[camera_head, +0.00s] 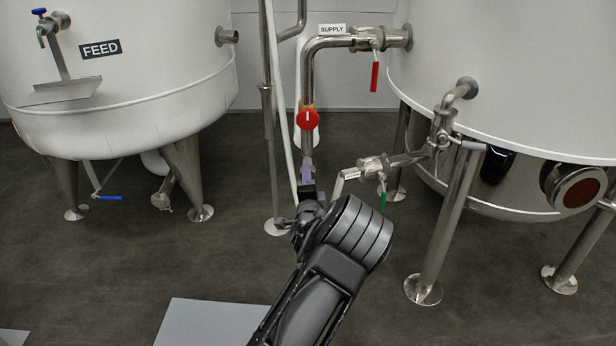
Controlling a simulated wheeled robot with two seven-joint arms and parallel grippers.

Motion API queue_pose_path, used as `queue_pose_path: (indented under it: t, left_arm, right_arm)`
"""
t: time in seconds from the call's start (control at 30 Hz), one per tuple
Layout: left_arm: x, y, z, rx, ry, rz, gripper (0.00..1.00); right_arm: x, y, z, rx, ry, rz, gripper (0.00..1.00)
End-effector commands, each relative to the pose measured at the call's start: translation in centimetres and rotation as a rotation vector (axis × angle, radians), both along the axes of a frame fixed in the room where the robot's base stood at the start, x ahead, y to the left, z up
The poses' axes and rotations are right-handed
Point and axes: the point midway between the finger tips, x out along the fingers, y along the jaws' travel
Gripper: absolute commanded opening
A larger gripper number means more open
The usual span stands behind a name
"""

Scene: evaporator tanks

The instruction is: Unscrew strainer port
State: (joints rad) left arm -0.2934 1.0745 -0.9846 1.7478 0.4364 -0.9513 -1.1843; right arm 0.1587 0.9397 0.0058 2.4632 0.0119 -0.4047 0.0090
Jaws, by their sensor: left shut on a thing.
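My left gripper (307,184) reaches up from the bottom middle to the lower end of the vertical supply pipe. It is shut on a small part there, which I take to be the strainer port; the jaws and wrist hide most of it. A pale purple-grey piece (306,171) shows just above the jaws. My right gripper is not in view.
A white feed tank (120,90) stands at left and another white tank (500,80) at right. A red-handled valve (374,75) is above; a green-handled valve (382,198) is close right of my wrist. Steel legs (445,225) stand right. The dark floor (80,265) is largely clear at left.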

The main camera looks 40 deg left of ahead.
Motion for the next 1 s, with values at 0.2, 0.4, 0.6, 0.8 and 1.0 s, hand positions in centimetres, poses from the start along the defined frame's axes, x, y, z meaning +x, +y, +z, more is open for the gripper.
queue_pose_path:
  t: [0.2,0.4,0.6,0.8,1.0]
  left_arm:
    - [0.1,-0.2,0.0,-0.027,-0.022,-0.004,0.0]
    - [0.1,0.0,-0.1,-0.26,-0.202,-0.003,0.0]
    - [0.2,-0.2,0.2,-0.357,-0.275,-0.005,0.0]
    - [0.2,-0.2,0.2,-0.356,-0.275,-0.006,0.0]
    - [0.1,-0.1,-0.2,-0.477,-0.366,-0.004,0.0]
  right_arm:
    - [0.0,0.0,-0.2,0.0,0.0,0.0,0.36]
    - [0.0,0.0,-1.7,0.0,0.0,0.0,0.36]
    - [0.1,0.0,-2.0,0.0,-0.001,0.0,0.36]
    - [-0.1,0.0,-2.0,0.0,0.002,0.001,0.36]
    - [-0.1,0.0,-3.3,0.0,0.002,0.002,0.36]
